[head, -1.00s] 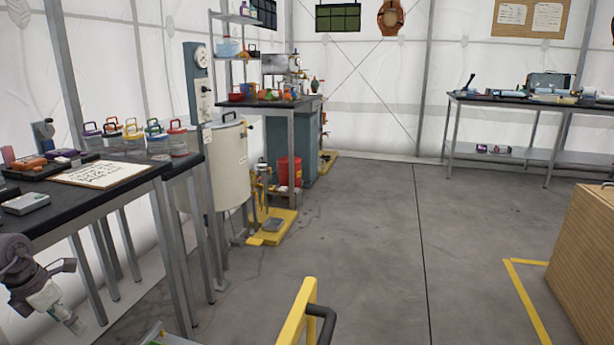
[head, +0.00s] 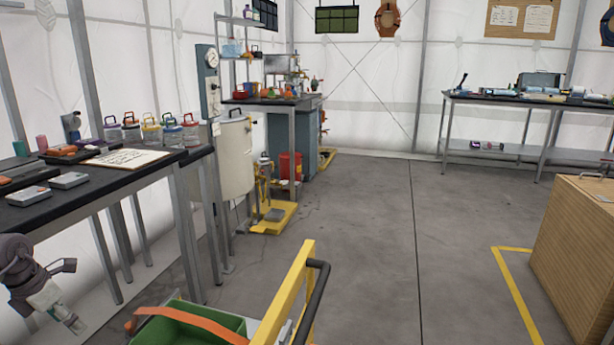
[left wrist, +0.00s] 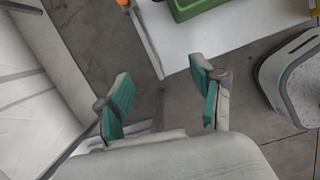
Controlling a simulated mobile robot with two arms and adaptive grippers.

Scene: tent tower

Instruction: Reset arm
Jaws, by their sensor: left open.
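My left arm comes in at the lower left of the head view, below the black-topped workbench (head: 60,207). In the left wrist view my left gripper (left wrist: 162,97) is open, its two green-padded fingers apart with nothing between them. Grey floor shows below and beyond the fingers. My right gripper is in neither view.
A cart with a yellow handle (head: 296,298) and a green bin (head: 190,330) stands at the bottom centre. A wooden crate (head: 575,255) is at the right. A white tank (head: 236,160) stands past the workbench. The middle floor is clear.

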